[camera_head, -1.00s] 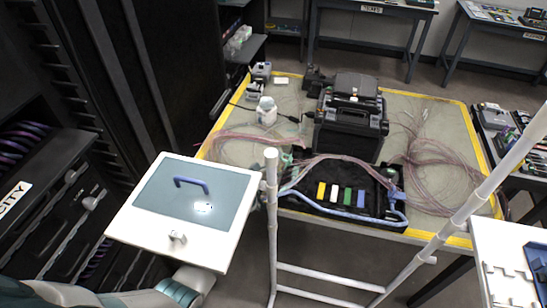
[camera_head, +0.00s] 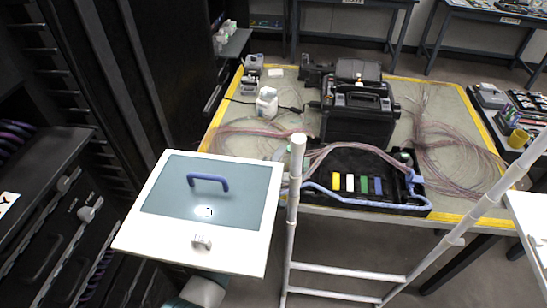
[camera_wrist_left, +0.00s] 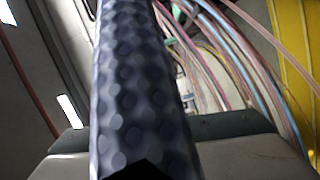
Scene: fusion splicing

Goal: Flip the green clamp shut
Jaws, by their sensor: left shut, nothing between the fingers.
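A small green piece, likely the green clamp (camera_head: 279,154), shows at the left end of the black tray, partly hidden by a white post. I cannot tell whether it is open or closed. A small green spot also shows among the cables in the left wrist view, too blurred to identify. My left gripper (camera_wrist_left: 140,70) fills the middle of the left wrist view with dark dimpled finger surfaces, shut and empty. In the head view it is hidden behind the white-edged panel. My right gripper is not in view.
The white-edged panel (camera_head: 157,236) with a blue handle (camera_head: 208,178) and white posts (camera_head: 293,215) stand in front of the table. The black tray (camera_head: 340,161) holds several coloured blocks. A black case (camera_head: 357,120) stands behind it, with loose pink cables (camera_head: 440,160) at the right.

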